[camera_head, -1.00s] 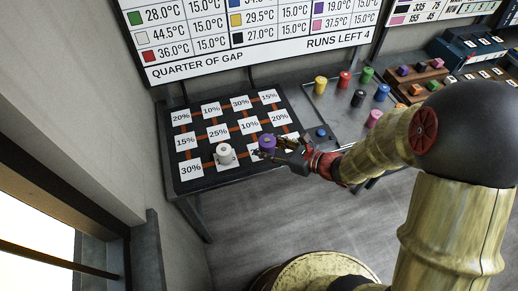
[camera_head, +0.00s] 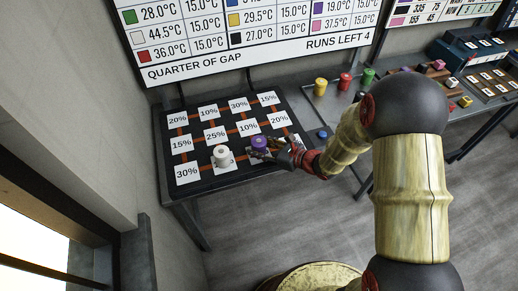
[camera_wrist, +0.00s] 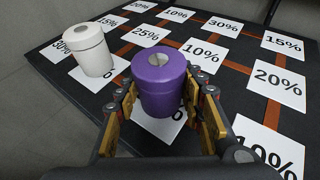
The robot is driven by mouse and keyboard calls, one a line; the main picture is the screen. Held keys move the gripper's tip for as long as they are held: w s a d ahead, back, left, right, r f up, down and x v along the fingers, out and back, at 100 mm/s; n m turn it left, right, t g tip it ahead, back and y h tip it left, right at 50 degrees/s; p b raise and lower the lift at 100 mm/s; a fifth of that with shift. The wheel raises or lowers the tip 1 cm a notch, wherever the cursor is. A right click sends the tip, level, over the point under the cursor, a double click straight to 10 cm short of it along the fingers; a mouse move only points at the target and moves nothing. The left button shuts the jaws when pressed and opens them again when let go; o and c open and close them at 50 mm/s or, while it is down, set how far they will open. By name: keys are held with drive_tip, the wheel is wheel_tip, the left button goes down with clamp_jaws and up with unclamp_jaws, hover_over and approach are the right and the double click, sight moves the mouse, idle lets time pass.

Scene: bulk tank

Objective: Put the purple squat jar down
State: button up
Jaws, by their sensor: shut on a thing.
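The purple squat jar (camera_wrist: 159,85) is upright between the fingers of my gripper (camera_wrist: 163,108) in the wrist view. In the head view the purple jar (camera_head: 259,143) is over the front part of the dark board (camera_head: 185,158), right of the white jar. My gripper (camera_head: 268,150) reaches it from the right and is shut on it. A white card (camera_wrist: 172,126) shows partly beneath the jar; its number is hidden. I cannot tell whether the jar's base touches the card.
A white jar (camera_head: 222,155) stands on a card just left of the purple jar; it is also in the wrist view (camera_wrist: 89,50). Cards with percentages and orange lines cover the board. Yellow (camera_head: 320,87) and red (camera_head: 345,82) jars stand on the table behind right.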

drive_tip(key=shift+r, duration=0.15)
drive_tip(key=shift+f, duration=0.25)
drive_tip(key=o, duration=1.2)
drive_tip(key=shift+o, duration=0.2)
drive_tip(key=shift+r, duration=0.2)
